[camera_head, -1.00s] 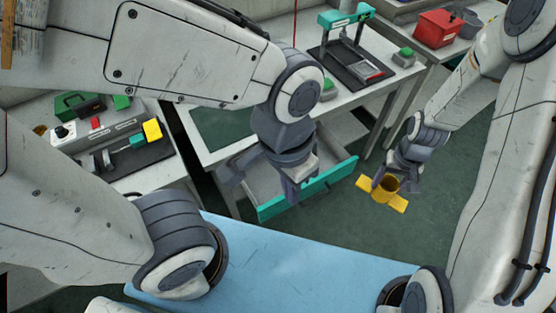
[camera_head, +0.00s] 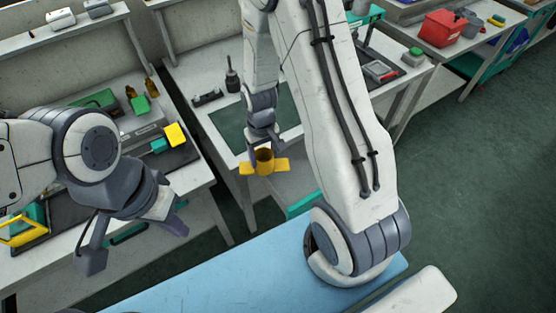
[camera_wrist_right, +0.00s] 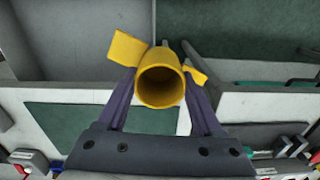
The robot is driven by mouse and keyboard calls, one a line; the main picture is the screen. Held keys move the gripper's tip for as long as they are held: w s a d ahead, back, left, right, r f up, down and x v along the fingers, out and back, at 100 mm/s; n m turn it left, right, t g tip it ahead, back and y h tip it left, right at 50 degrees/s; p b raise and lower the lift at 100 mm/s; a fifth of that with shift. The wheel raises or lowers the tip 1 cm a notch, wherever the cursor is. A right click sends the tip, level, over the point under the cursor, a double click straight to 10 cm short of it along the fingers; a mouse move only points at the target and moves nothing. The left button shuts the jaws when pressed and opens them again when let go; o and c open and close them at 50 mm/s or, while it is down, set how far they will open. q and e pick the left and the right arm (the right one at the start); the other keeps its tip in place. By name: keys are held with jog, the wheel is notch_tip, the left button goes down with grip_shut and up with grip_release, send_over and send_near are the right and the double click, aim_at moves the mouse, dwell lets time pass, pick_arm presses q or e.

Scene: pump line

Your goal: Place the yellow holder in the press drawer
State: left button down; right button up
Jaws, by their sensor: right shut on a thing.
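The yellow holder (camera_head: 264,162), a round cup with two flat side tabs, is held by my right gripper (camera_head: 263,142). In the right wrist view the holder (camera_wrist_right: 160,84) sits between the two fingers, its round opening facing the camera and looking empty. In the head view it hangs at the front edge of the middle bench, above an open drawer with a teal front (camera_head: 300,206). My right arm hides much of this drawer. My left gripper (camera_head: 133,243) is open and empty at the left, in front of the left bench.
The middle bench carries a green mat (camera_head: 255,122) and a dark upright tool (camera_head: 232,75). A press with a teal top (camera_head: 365,17) stands behind my right arm. A red bin (camera_head: 441,28) is at the back right. A blue surface (camera_head: 215,272) lies in front.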

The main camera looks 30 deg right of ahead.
jog(key=d+f+n+b, duration=0.3)
jog(key=d+f+b, duration=0.1)
jog(key=d+b, duration=0.45)
jog(key=d+f+n+b, duration=0.2)
jog(key=d+f+b, duration=0.2)
jog(key=d+b, duration=0.45)
jog(key=f, duration=0.6)
jog(key=w+f, duration=0.1)
jog(key=f, duration=0.2)
jog(key=shift+d+f, duration=0.1)
jog(key=shift+f, duration=0.1)
jog(key=shift+f+b, duration=0.1)
jog(key=shift+b, duration=0.2)
jog(key=o, duration=1.5)
jog(key=shift+c, duration=0.2)
notch_tip(320, 180, up, 12)
jog(key=p, duration=0.1)
